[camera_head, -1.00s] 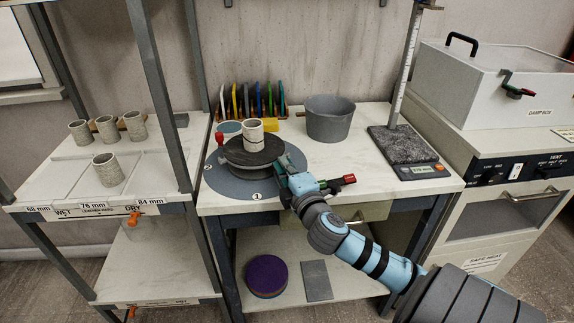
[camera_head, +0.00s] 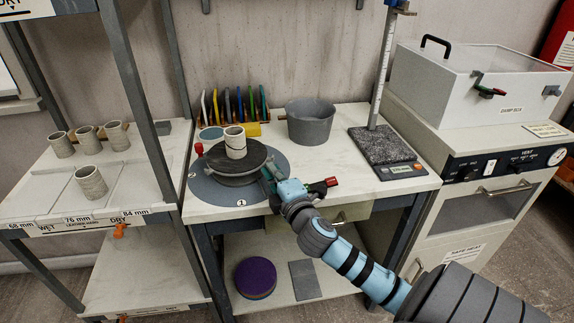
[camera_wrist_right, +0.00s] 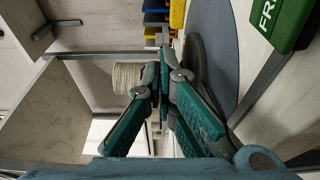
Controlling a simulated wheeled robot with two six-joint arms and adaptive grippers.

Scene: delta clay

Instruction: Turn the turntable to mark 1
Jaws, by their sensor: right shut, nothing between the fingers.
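The dark round turntable (camera_head: 225,172) sits on a grey disc (camera_head: 213,191) on the table, with a red knob (camera_head: 199,149) at its left rim. A pale clay cylinder (camera_head: 235,148) stands upright on it. The disc's mark 1 (camera_head: 241,202) is at the front, and another mark shows at its left. My right gripper (camera_head: 268,180) is shut and empty beside the turntable's front-right rim; whether it touches the rim is unclear. In the right wrist view, its green fingers (camera_wrist_right: 160,105) are together. My left gripper is not in view.
A grey bucket (camera_head: 310,123) and a rack of coloured tools (camera_head: 232,108) stand behind. A scale with a dark slab (camera_head: 382,147) is at the right. The left shelf holds several clay cylinders (camera_head: 91,181). The table's front middle is partly covered by my arm.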

